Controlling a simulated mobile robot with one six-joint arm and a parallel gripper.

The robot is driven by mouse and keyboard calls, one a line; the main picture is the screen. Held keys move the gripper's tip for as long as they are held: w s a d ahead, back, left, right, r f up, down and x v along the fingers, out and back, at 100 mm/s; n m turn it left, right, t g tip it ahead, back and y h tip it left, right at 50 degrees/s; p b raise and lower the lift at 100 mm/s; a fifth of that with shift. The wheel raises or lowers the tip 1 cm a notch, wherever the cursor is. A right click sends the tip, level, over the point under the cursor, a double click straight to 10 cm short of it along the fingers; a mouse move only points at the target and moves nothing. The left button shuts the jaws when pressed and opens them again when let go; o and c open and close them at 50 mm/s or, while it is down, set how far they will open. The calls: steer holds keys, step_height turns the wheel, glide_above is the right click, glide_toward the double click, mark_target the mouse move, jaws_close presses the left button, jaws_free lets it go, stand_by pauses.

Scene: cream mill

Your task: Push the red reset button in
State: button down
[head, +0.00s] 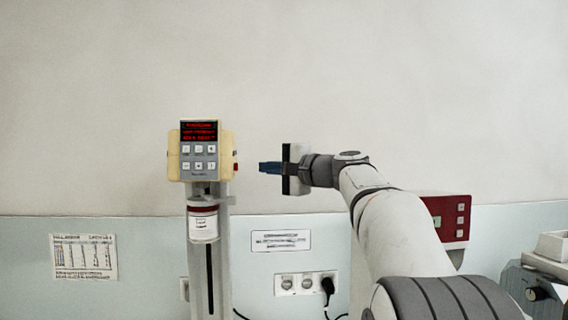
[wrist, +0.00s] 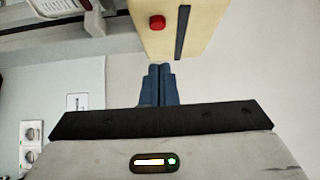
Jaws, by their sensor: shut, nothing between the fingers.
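The red reset button (wrist: 157,22) sticks out from the side of the cream box (wrist: 198,30) in the wrist view. In the head view the button (head: 236,168) shows on the right side of the cream device (head: 173,156), which carries a red-lit display and grey keys. My gripper (head: 262,168) is shut and empty, its blue fingers pointing left toward the button at about the same height. A small gap separates the fingertips from the button. In the wrist view the fingertips (wrist: 158,68) are together, below the button and apart from it.
The device sits on a grey upright column (head: 200,285) with a white-and-red canister (head: 203,224) below it.

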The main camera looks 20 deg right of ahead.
steer(key=a, duration=0.2)
steer(key=w+a, duration=0.1)
steer(key=a, duration=0.1)
steer(key=shift+w+a+p, duration=0.15)
steer(key=shift+a+p, duration=0.05)
steer(key=shift+p, duration=0.15)
